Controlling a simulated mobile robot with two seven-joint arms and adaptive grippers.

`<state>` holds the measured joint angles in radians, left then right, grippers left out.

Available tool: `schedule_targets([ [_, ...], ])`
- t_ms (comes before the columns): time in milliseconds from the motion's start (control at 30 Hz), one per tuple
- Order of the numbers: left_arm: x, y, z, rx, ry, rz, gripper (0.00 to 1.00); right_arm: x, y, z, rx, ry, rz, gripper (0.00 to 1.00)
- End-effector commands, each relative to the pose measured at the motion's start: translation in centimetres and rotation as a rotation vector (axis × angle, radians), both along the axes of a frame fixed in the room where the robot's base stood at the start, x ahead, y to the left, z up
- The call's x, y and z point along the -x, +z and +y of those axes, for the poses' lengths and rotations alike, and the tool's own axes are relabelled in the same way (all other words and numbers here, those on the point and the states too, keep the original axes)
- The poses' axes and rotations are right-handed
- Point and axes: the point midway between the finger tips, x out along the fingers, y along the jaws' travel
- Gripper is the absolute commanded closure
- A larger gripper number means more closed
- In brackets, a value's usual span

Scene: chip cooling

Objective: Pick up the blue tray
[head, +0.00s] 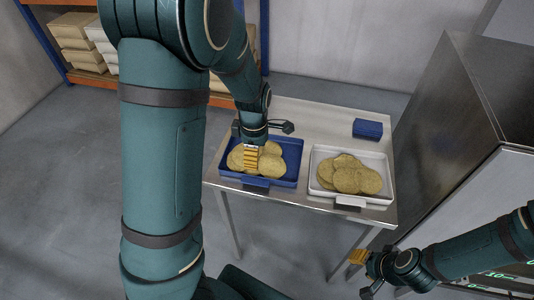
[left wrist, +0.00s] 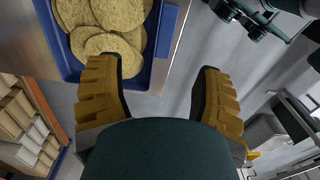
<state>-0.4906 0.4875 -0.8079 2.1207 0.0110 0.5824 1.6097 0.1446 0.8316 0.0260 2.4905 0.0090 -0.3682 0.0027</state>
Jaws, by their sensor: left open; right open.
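The blue tray (head: 294,165) holds several round yellow chips (head: 270,162) and sits on the left part of a metal table. In the left wrist view its rim (left wrist: 163,55) and chips (left wrist: 120,12) show at the upper left. My left gripper (head: 251,157) is over the tray in the head view, its yellow fingers hiding some chips. In the left wrist view the left gripper (left wrist: 160,85) is open with nothing between its fingers; one finger overlaps the tray's near edge. Whether it touches is unclear. My right gripper (head: 359,258) is open, low at the right, apart from the table.
A white tray (head: 388,184) with chips stands right of the blue tray on the metal table (head: 310,118). A small dark blue object (head: 367,129) lies behind it. A tall metal cabinet (head: 440,120) stands close at the right. Shelving with boxes (head: 75,40) is behind.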

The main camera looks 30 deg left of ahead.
Motion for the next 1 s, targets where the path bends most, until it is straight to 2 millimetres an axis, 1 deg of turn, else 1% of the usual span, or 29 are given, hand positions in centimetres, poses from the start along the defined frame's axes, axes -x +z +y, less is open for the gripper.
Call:
schedule_targets([
  [33,0.1,-1.2,0.1,-0.001,0.002,0.005,0.33,0.0,-0.5,0.0,0.001,0.000,0.001,0.59],
  [100,0.2,-2.6,0.1,0.000,0.001,0.006,0.33,0.0,-1.0,0.0,0.002,0.000,0.001,0.59],
  [300,0.2,-6.1,0.0,0.000,0.000,0.004,0.33,0.0,-2.0,0.1,0.004,-0.001,0.002,0.59],
  [400,0.1,-7.1,0.0,0.000,-0.001,0.003,0.33,0.0,-2.3,0.1,0.005,-0.001,0.002,0.59],
  [567,0.2,-7.9,0.0,0.000,-0.001,0.002,0.33,0.0,-2.4,0.1,0.005,-0.001,0.001,0.59],
  [667,0.3,-9.1,0.0,0.000,-0.001,0.004,0.33,0.0,-2.8,0.1,0.005,-0.001,0.001,0.59],
  [800,0.6,-11.2,0.1,0.000,0.000,0.004,0.33,0.0,-3.4,0.1,0.007,-0.001,0.002,0.59],
  [900,0.6,-12.3,0.1,0.000,0.000,0.002,0.33,-0.1,-3.7,0.2,0.007,-0.001,0.001,0.59],
  [1000,0.5,-12.8,0.0,0.000,-0.002,0.001,0.33,-0.1,-3.8,0.2,0.007,-0.001,0.001,0.59],
])
